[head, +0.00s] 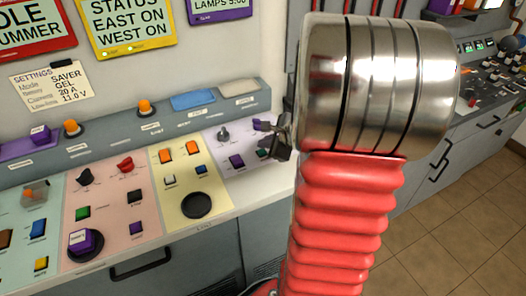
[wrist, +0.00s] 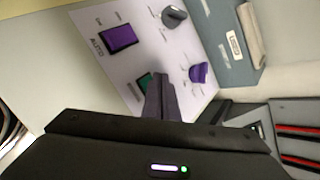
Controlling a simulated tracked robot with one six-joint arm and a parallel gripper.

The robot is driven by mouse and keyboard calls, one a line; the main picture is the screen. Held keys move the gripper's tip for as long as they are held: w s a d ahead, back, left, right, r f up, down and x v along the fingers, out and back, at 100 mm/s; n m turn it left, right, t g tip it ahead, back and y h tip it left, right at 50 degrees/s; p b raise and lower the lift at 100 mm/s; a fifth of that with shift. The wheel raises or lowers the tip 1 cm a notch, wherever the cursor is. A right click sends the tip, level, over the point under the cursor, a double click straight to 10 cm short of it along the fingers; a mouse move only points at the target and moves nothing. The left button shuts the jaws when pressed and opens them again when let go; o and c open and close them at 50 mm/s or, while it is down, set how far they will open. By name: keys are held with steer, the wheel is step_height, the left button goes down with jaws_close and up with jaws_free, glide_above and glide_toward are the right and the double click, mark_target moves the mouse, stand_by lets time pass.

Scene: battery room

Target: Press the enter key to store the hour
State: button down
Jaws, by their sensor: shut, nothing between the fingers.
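My gripper (wrist: 160,84) is shut and empty, its dark fingers pointing at the white panel (wrist: 112,62) in the wrist view. A green key (wrist: 144,84) shows just left of the fingertips, partly hidden by them. A purple key (wrist: 118,37) lies up and left of it, beside lettering that seems to read AUTO. In the head view my gripper (head: 282,143) is over the right end of the sloping desk, right of the purple key (head: 237,161). I cannot read an enter label on any key. I cannot tell whether the fingertips touch the panel.
A grey knob (wrist: 174,17) and a purple knob (wrist: 199,73) stand on the same panel. The yellow panel (head: 184,211) to the left holds orange, white and blue keys and a round black button (head: 196,205). A grey raised ledge (head: 118,141) runs behind.

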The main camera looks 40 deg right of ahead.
steer(key=shift+f, duration=0.15)
steer(key=shift+f, duration=0.25)
steer(key=shift+f, duration=0.45)
stand_by(1.4)
steer(key=shift+r, duration=0.9)
step_height(320, 180, up, 5)
stand_by(0.8)
stand_by(0.7)
